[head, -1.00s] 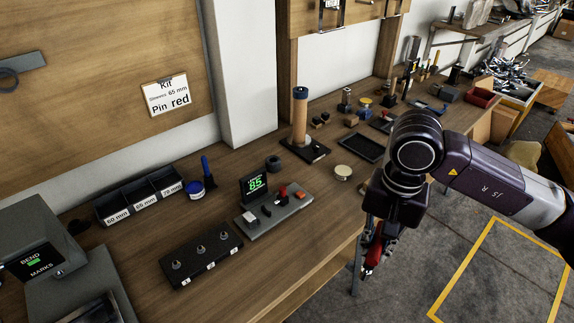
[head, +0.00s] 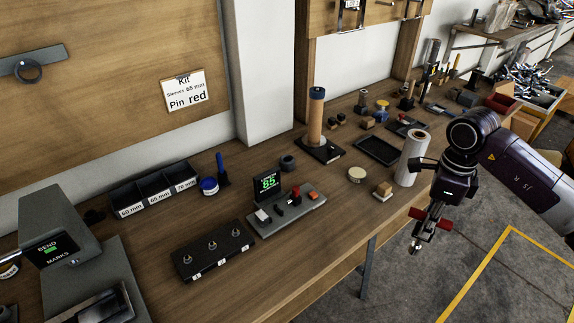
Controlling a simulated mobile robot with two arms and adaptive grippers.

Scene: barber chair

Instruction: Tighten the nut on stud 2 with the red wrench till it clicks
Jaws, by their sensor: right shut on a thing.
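A dark block (head: 190,266) on the bench carries three upright metal studs, with small white number labels along its front. Stud 2 (head: 213,244) is the middle one; whether a nut sits on it is too small to tell. My right gripper (head: 424,227) is shut on a red-handled tool, which looks like the red wrench (head: 444,224). It lies crosswise in the jaws, with red showing on both sides. The gripper hangs beyond the bench's front edge, over the floor, well right of the studs. My left gripper is out of view.
A grey unit with a green display (head: 268,183) stands right of the stud block. A white roll (head: 411,158), a small wooden block (head: 383,189) and a round tin (head: 357,174) stand near the right gripper. The bench front before the studs is clear.

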